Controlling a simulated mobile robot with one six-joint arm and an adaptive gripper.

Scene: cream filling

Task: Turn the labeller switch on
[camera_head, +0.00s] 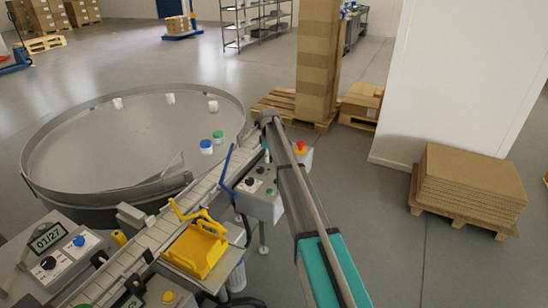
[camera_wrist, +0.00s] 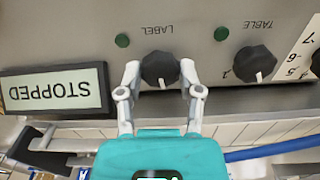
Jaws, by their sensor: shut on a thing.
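The labeller switch (camera_wrist: 160,68) is a round black knob under the upside-down word LABEL in the wrist view. Its white mark points toward the bottom of the picture. My gripper (camera_wrist: 160,73) has its two grey fingers closed against the left and right sides of this knob. A dark green lamp (camera_wrist: 122,40) sits up and left of the knob and does not look lit. The display (camera_wrist: 55,90) at left reads STOPPED, upside down. My gripper cannot be made out in the head view.
A second black knob (camera_wrist: 255,64), marked TABLE, sits close at right with a green lamp (camera_wrist: 221,33). In the head view a round turntable (camera_head: 110,150), a conveyor (camera_head: 150,240), a yellow bin (camera_head: 195,250) and a red button (camera_head: 300,146) stand around my arm.

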